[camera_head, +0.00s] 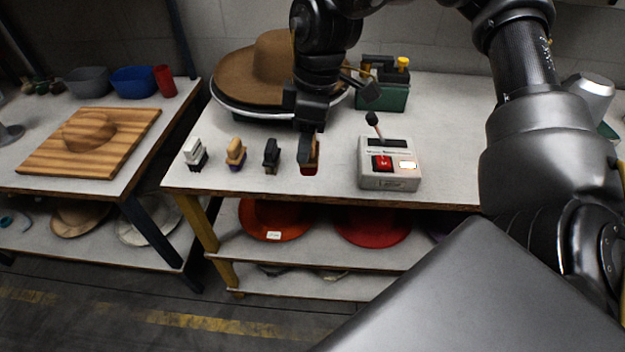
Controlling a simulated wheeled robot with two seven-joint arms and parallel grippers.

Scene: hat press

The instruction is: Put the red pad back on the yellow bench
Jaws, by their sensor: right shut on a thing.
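The red pad (309,169) is a small block with a brown wooden handle and a red underside. It is upright at the end of the row of small pads, over the top of the yellow bench (445,125), which has yellow legs. It looks at or very near the bench surface; I cannot tell if it touches. My right gripper (308,138) points down from above and is shut on the pad's handle, hiding part of it. My left gripper is not in view.
A white-black pad (195,154), a tan-purple pad (236,154) and a black pad (271,156) stand to the left. A control box (390,166) with a lever and red button stands right. A brown hat (255,72) and green box (395,95) are behind.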

